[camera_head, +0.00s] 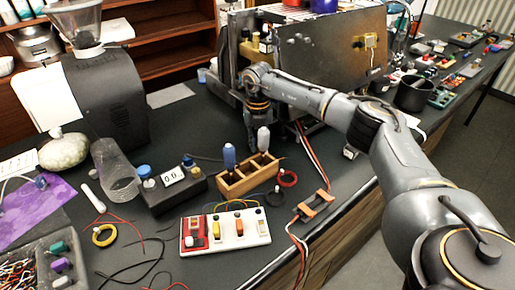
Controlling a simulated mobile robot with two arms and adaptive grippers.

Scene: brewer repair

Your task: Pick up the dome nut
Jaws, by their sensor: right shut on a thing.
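My right gripper (258,119) points down beside the left end of the opened brewer (318,52), at the back of the dark counter. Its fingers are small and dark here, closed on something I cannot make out. I cannot pick out the dome nut; the fingers may hide it. A grey-handled piece (264,139) stands upright just below the fingertips in this view; I cannot tell whether they touch. My left gripper is not in view.
A wooden tray (235,189) holds the grey-handled piece and a blue-handled one (229,156). A switch panel (226,231), a black box with a display (174,186) and a clear beaker (115,172) stand nearby. Loose wires cross the front counter.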

